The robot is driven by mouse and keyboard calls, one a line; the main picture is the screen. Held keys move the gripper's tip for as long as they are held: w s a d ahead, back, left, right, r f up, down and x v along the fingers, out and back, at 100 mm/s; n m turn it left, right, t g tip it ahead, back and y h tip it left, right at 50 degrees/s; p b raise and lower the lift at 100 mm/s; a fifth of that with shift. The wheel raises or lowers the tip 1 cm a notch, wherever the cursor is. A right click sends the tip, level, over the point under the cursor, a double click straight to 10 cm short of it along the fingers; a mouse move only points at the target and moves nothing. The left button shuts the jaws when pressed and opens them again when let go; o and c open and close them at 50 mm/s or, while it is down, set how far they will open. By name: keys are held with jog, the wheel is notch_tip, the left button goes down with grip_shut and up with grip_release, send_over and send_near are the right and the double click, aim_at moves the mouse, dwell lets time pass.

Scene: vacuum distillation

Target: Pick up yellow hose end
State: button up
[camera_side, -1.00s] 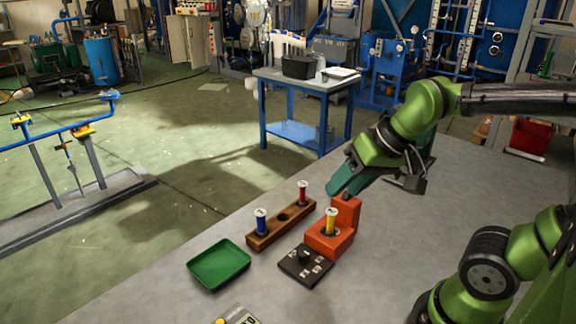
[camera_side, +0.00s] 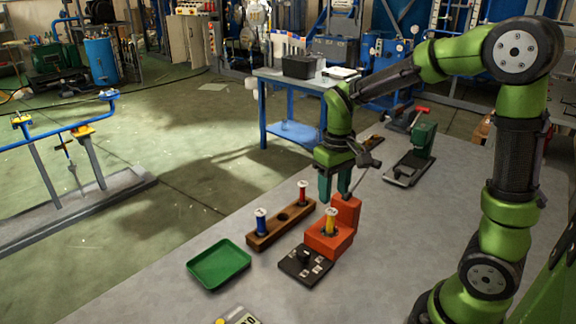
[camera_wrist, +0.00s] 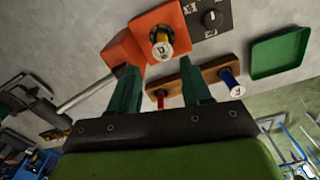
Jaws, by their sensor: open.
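The yellow hose end (camera_side: 331,221), a yellow cylinder with a pale marked top, stands upright in the orange block (camera_side: 324,244). It also shows in the wrist view (camera_wrist: 162,42), just beyond the fingertips. My gripper (camera_side: 335,190) points down with its two green fingers apart, above and behind the orange block near its taller back part. In the wrist view my gripper (camera_wrist: 158,72) is open with nothing held. The yellow end lies beyond the gap between the fingers. Its lower part is hidden inside the block.
A wooden rack (camera_side: 284,226) left of the block holds a blue end (camera_side: 261,222) and a red end (camera_side: 303,194), with an empty hole between. A black knob box (camera_side: 297,268) and green tray (camera_side: 220,263) stand in front. A green-and-grey device (camera_side: 412,160) stands behind.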

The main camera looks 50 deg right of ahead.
aim_at(331, 211)
jog(key=f, duration=0.9)
jog(key=shift+s+a+f, duration=0.1)
jog(key=shift+a+f, duration=0.05)
jog(key=shift+a, duration=0.1)
grip_shut()
